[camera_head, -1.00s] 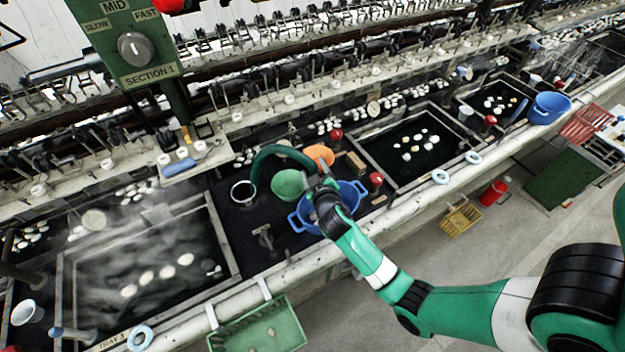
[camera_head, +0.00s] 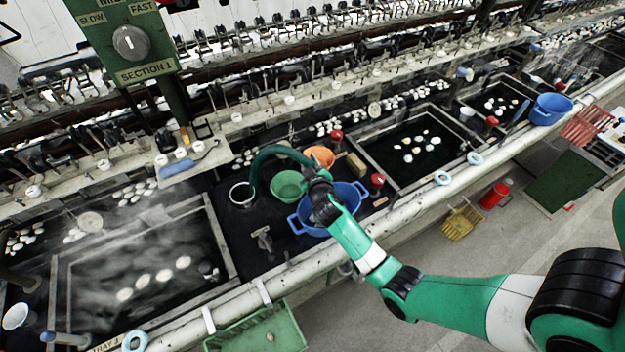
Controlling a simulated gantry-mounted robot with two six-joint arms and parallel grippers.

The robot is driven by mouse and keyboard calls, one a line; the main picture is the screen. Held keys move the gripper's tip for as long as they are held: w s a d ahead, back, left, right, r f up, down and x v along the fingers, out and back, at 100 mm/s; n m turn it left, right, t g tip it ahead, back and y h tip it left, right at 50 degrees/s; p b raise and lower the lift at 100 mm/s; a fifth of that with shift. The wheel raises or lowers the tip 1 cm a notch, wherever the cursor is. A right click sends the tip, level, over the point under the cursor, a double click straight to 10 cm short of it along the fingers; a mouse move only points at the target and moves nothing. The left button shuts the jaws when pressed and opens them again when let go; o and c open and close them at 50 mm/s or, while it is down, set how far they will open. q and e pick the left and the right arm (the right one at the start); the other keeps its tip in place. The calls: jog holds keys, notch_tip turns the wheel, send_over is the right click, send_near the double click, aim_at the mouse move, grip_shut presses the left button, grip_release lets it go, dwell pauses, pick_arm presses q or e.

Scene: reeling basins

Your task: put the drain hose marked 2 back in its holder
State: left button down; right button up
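A dark green drain hose (camera_head: 272,153) arches up from beside a white-rimmed round opening (camera_head: 241,194) and runs right to my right gripper (camera_head: 317,178). I cannot read a number on it. My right gripper is at the hose's right-hand end, above the back left part of a blue basin (camera_head: 298,222). The fingers are small and dark, and they hide the hose end. I cannot tell whether they are closed on it. I cannot make out the hose's holder for certain. My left gripper is not in view.
A green bowl (camera_head: 287,185) and an orange bowl (camera_head: 320,156) stand close to the gripper. A red-topped object (camera_head: 377,181) and a brown block (camera_head: 356,163) are to the right. A steaming tray (camera_head: 150,275) lies left. A pale rail (camera_head: 300,270) runs along the front.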

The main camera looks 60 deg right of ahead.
grip_shut()
notch_tip(320, 180, up, 10)
jog(key=p, duration=0.4)
